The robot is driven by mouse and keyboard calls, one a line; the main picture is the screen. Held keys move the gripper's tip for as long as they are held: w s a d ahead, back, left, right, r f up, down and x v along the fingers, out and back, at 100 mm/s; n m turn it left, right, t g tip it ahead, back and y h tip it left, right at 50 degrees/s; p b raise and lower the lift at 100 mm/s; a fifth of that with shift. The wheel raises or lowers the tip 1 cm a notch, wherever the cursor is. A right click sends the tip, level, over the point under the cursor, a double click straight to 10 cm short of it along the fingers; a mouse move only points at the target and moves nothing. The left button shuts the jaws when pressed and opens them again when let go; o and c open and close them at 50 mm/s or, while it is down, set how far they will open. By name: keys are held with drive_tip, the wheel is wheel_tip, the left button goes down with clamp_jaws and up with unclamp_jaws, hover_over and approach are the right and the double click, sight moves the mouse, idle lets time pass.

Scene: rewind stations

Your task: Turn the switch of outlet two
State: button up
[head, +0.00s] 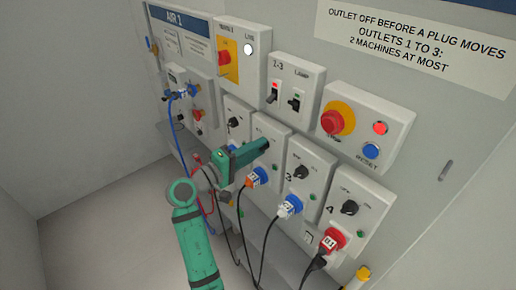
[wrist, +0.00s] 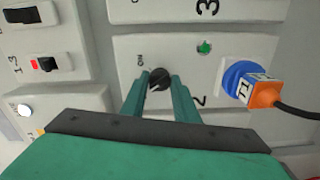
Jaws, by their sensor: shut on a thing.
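The switch of outlet two (wrist: 158,77) is a round black knob with a white mark, on a pale panel (wrist: 128,46) marked 2. In the wrist view my gripper (wrist: 159,84) has one green finger on each side of the knob and is shut on it. In the head view my gripper (head: 264,145) reaches the outlet two panel (head: 271,129) and hides the knob. The panel's small green light (wrist: 205,47) shows in the wrist view. An orange plug (wrist: 266,94) with a dark cable sits in the blue socket (wrist: 238,78) of this panel.
Outlet three's knob (head: 301,172) and outlet four's knob (head: 349,207) are to the right, with outlet one's knob (head: 233,122) to the left. A red emergency button (head: 337,120) and two lever switches are above. Cables hang below the outlets.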

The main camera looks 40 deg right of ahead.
drive_tip(key=shift+w+a+n, duration=0.15)
drive_tip(key=shift+n, duration=0.85)
drive_tip(key=o, duration=1.1)
drive_tip(key=shift+w, duration=0.1)
drive_tip(key=shift+c, duration=0.2)
drive_tip(key=a, duration=1)
drive_tip(key=shift+s+a, duration=0.35)
drive_tip(key=shift+s, duration=0.05)
